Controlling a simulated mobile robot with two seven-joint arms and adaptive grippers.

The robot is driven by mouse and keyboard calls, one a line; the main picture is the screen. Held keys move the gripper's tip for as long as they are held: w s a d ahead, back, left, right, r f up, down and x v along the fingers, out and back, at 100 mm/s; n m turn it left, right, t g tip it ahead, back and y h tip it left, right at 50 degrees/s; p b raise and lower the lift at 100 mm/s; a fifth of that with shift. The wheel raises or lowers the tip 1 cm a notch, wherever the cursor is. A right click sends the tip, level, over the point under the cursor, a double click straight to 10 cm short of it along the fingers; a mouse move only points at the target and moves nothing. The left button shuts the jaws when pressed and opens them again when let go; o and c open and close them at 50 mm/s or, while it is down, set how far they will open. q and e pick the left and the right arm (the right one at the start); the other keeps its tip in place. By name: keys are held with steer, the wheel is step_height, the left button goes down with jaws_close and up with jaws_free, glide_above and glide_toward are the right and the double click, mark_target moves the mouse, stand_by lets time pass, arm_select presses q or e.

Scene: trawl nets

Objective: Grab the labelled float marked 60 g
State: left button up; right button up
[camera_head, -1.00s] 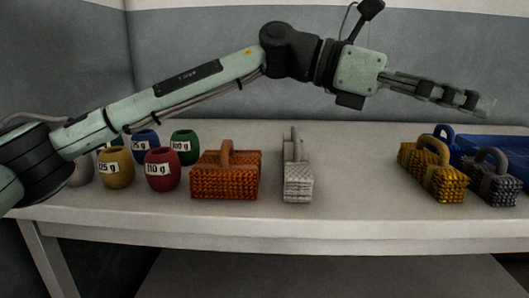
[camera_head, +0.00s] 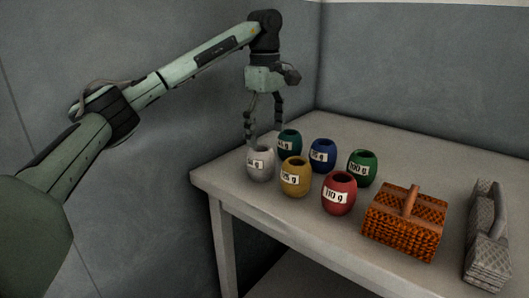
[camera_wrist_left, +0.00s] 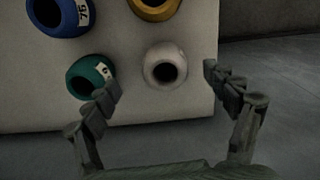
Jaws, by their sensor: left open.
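Several barrel-shaped labelled floats stand on the table. The white float (camera_head: 261,168) is at the near left corner; its label is partly unreadable. The teal float (camera_head: 290,138) behind it has a label I cannot read fully. My left gripper (camera_head: 265,130) is open and empty, pointing down above the white and teal floats. In the left wrist view the white float (camera_wrist_left: 164,66) appears between the open fingers (camera_wrist_left: 160,78), and the teal float (camera_wrist_left: 88,76) lies by the left finger, partly hidden by it. No label clearly reads 60 g. My right gripper is out of view.
A yellow float (camera_head: 295,180) and a red float (camera_head: 339,196) marked 110 g stand in front. A blue float (camera_head: 322,156) and a green float (camera_head: 362,168) stand behind. An orange woven basket (camera_head: 402,232) and a grey one (camera_head: 487,250) are at right. The table edge (camera_head: 225,200) is close to the white float.

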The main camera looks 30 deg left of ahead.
mark_target(261, 159)
arm_select(q)
steer(key=f, duration=0.2)
steer(key=a+f, duration=0.1)
steer(key=f, duration=0.4)
steer(key=shift+s+a+f, duration=0.15)
steer(key=shift+s+f, duration=0.05)
steer(key=shift+f, duration=0.2)
steer(key=shift+c, duration=0.3)
steer(key=c, duration=1.2)
steer(key=shift+c, duration=0.5)
steer(key=shift+r, duration=0.15)
